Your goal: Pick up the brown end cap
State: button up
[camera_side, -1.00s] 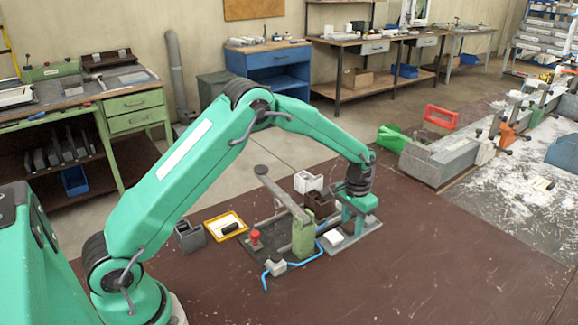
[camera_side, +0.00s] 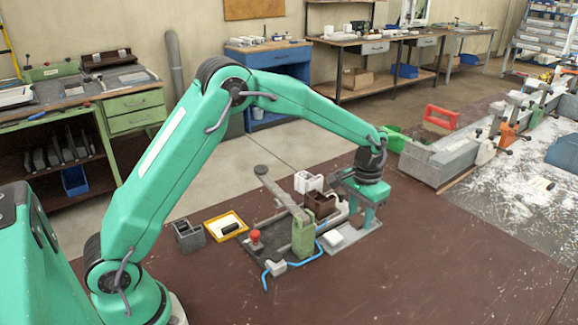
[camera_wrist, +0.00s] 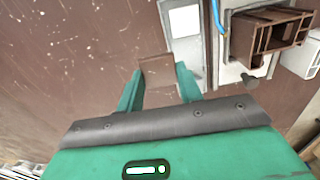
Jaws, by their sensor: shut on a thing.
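In the wrist view, my gripper (camera_wrist: 158,78) is shut on a small flat brown end cap (camera_wrist: 157,67), held between the tips of its two green fingers. The cap's colour is close to that of the brown tabletop behind it. In the side view, my wrist is at the right of the clamp bench, above the bench's right part. There the fingertips and the cap cannot be made out clearly.
A brown hollow profile (camera_side: 320,203) stands on the clamp bench beside a white profile (camera_side: 308,182). A green clamp post (camera_side: 303,236), red knob (camera_side: 255,238) and blue hose (camera_side: 300,262) are close by. A yellow tray (camera_side: 226,228) lies left. The table front right is clear.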

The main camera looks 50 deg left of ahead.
jog(key=s+d+r, duration=0.3)
jog(key=d, duration=0.2)
jog(key=shift+s+r, duration=0.2)
jog(key=shift+r, duration=0.1)
dwell(0.4)
jog(key=w+a+r, duration=0.1)
jog(key=w+a, duration=0.2)
jog(key=a, duration=1.7)
jog(key=shift+w+a, duration=0.2)
jog(key=shift+f, duration=0.2)
jog(key=shift+f, duration=1.85)
jog(key=shift+f, duration=0.5)
